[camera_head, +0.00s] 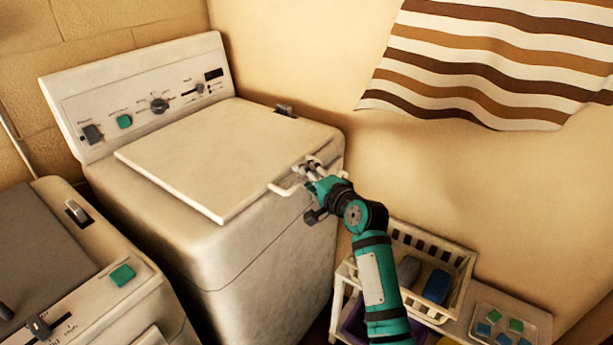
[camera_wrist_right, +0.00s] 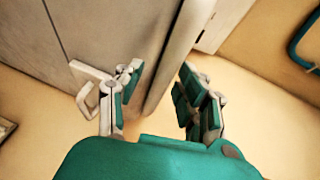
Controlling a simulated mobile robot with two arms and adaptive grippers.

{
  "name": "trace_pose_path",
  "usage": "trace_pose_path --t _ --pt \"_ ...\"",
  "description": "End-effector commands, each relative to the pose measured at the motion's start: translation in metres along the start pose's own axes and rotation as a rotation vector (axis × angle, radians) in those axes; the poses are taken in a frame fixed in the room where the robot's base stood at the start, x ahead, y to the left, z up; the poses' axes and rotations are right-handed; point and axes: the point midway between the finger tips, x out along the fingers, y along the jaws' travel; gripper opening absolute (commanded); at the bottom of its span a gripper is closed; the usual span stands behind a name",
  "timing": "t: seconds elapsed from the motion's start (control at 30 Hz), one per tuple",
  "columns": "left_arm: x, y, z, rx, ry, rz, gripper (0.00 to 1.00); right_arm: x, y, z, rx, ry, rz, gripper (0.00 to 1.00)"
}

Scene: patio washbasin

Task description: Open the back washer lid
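The back washer (camera_head: 250,260) stands against the wall, with its control panel at the rear. Its pale lid (camera_head: 215,155) lies down over the top, flat or nearly so. A white loop handle (camera_head: 284,188) sticks out at the lid's front right corner and shows at the left in the wrist view (camera_wrist_right: 86,97). My right gripper (camera_head: 312,170) is at that corner, close beside the handle. In the wrist view its fingers (camera_wrist_right: 160,100) are apart with nothing clearly held between them; the handle is beside the left finger, and I cannot tell whether they touch. My left gripper is not in view.
A second machine (camera_head: 120,300) stands at the front left. Right of the washer, a low shelf carries a white basket (camera_head: 460,275) and a tray (camera_head: 540,325) with small blue and green blocks. A striped cloth (camera_head: 490,60) hangs on the wall. The space above the lid is clear.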

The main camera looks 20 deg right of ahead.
Motion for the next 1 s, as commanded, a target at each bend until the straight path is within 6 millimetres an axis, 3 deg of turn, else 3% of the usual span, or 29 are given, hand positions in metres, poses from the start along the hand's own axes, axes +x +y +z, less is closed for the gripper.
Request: trace_pose_path --t 0.3,0.6,1.0 --pt "-0.0001 -0.0007 0.0001 0.000 0.000 -0.001 0.00 0.0026 -0.0003 0.0000 0.000 0.000 -0.001 0.38" --pt "-0.0001 -0.0008 -0.0001 -0.001 0.000 -0.001 0.00 0.0023 -0.0001 -0.0001 0.000 0.000 0.000 0.00" --pt "-0.0002 -0.0008 -0.0007 -0.001 0.002 -0.001 0.00 0.0022 0.0010 0.0000 0.001 0.000 0.002 0.00"
